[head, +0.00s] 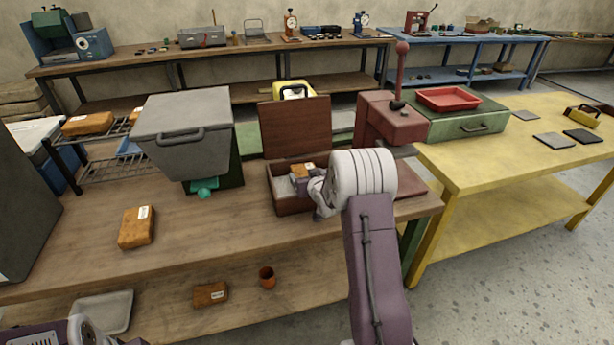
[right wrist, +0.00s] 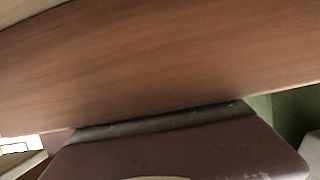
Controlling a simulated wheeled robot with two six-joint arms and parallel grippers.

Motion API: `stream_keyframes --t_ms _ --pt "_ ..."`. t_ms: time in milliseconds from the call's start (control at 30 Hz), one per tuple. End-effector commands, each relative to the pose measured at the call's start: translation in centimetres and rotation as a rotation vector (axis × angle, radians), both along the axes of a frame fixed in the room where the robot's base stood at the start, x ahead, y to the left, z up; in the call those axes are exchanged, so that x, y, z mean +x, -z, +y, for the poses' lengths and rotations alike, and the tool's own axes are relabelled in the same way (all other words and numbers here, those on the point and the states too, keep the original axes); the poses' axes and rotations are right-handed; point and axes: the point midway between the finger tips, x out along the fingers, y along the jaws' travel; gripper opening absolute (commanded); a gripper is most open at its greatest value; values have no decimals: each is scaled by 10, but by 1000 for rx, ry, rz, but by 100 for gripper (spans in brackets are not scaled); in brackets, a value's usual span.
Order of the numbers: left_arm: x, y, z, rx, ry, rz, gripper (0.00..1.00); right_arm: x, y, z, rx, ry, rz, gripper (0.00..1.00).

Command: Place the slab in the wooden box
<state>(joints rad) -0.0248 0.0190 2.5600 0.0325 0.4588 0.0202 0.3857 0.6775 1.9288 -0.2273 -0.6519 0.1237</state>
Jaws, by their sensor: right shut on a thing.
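The wooden box (head: 291,205) stands on the workbench with its reddish-brown lid (head: 294,124) upright and open. My right gripper (head: 303,178) is over the box opening and shut on an orange-brown slab (head: 302,167) with a white label. Gripper and wrist partly hide the slab, and I cannot tell whether it touches the box floor. In the right wrist view a broad reddish-brown wooden panel (right wrist: 150,70) fills most of the picture. My left arm shows only at the bottom left of the head view; its gripper fingers are out of sight.
A similar labelled slab (head: 137,227) lies on the workbench, another (head: 210,294) on the lower shelf, others on a wire rack (head: 110,165). A grey lidded bin (head: 185,130) stands left of the box. A red lever press (head: 392,122) stands close on its right.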

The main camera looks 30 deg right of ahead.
Motion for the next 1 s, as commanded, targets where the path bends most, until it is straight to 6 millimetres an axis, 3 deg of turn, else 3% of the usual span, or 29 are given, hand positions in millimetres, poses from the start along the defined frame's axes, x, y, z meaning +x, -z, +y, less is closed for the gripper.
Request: stream_keyframes --t_ms 67,100,167,467,667,1000 --pt "0 1 0 0 0 0 36 0 0 0 -2 0 -3 14" --pt "0 0 0 0 0 0 36 0 1 0 -1 0 1 80" --pt "0 0 0 0 0 0 36 0 1 0 -1 0 1 96" --pt "0 0 0 0 0 0 36 0 1 0 0 0 2 99" --pt "0 -15 0 0 0 0 36 -3 -17 1 0 0 2 99" --pt "0 -15 0 0 0 0 36 -82 -48 20 -2 1 -1 99"
